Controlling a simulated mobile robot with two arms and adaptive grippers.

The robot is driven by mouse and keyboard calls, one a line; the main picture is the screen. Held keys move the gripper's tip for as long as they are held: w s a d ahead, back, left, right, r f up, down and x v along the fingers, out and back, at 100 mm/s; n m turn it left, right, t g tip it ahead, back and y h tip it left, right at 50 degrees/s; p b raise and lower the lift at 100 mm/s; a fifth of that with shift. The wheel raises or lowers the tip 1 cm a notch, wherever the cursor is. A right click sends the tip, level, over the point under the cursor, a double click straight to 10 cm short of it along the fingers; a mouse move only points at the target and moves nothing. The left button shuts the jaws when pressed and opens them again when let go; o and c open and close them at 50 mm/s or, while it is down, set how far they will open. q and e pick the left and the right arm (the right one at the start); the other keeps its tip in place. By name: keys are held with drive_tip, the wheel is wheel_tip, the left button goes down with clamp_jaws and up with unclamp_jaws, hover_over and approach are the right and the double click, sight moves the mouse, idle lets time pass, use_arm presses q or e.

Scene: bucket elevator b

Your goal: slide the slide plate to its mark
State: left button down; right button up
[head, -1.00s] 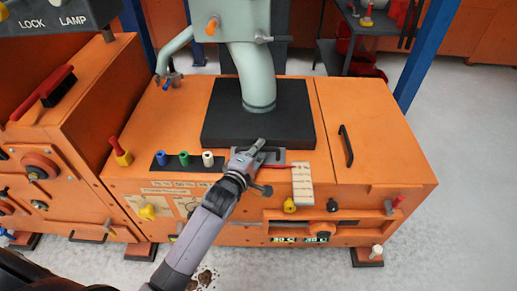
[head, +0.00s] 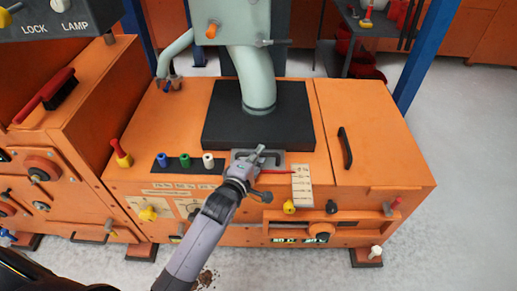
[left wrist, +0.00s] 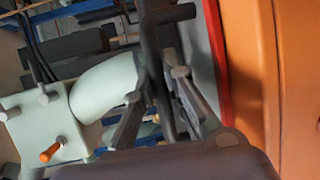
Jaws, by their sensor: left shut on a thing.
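The slide plate (head: 274,158) is a grey plate at the front of the black block (head: 222,125), on top of the orange housing. A red pointer (head: 278,172) runs from it to the pale marked scale (head: 302,187), near the upper part of that scale. My left gripper (head: 257,157) is over the plate and shut on its handle. In the left wrist view the dark handle bar (left wrist: 156,75) passes between the two fingers (left wrist: 160,110). The gripper covers part of the plate and handle. My right gripper is not in view.
A pale green duct (head: 257,82) rises from the black block behind the gripper. Blue, green and white knobs (head: 185,160) stand to the left. A black handle (head: 345,148) is on the right cover. A yellow knob (head: 289,207) sits below the scale.

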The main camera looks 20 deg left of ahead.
use_arm(q)
drive_tip(key=shift+s+d+r, duration=0.1)
drive_tip(key=shift+s+d, duration=0.1)
drive_tip(key=shift+s, duration=0.45)
drive_tip(key=c, duration=1.6)
unclamp_jaws()
drive_tip(key=shift+c, duration=0.2)
drive_tip(key=v, duration=1.2)
